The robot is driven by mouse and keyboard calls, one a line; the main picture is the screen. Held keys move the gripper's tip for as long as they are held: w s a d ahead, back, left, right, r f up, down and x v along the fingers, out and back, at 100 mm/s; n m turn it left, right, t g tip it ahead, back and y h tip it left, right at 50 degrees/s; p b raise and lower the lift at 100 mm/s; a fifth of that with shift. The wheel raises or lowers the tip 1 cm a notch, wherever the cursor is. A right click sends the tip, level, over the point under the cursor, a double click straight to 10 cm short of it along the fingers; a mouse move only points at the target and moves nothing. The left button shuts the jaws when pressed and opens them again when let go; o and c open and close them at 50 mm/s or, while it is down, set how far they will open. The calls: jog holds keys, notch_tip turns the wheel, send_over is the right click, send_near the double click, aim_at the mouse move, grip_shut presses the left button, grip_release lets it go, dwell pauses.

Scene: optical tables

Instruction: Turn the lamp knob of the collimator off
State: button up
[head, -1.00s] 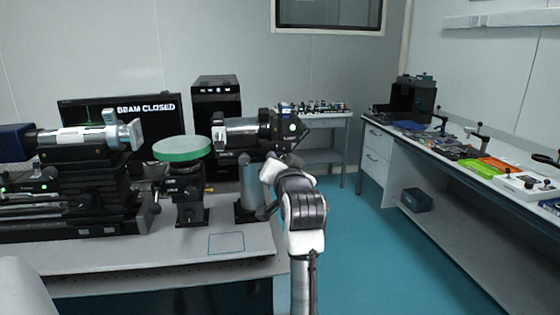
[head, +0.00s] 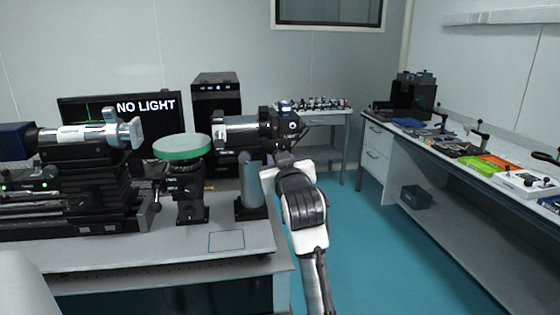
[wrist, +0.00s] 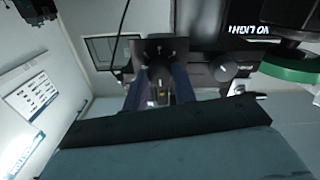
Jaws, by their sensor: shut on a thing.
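My gripper (wrist: 160,88) is shut on the lamp knob (wrist: 160,76) below the housing; the fingers mostly hide the knob. In the head view my wrist covers the fingertips. The monitor (head: 146,107) behind reads "NO LIGHT".
A green round plate (head: 182,146) on a stand is left of the collimator. A blue-ended instrument (head: 85,137) is farther left. The right bench (head: 400,150) carries several small items. The blue floor between is clear.

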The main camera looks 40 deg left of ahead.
dwell(0.5)
jog(key=o, duration=1)
jog(key=b+v, duration=0.2)
jog(key=v, duration=1.2)
jog(key=shift+b, duration=0.4)
jog(key=shift+a, duration=0.1)
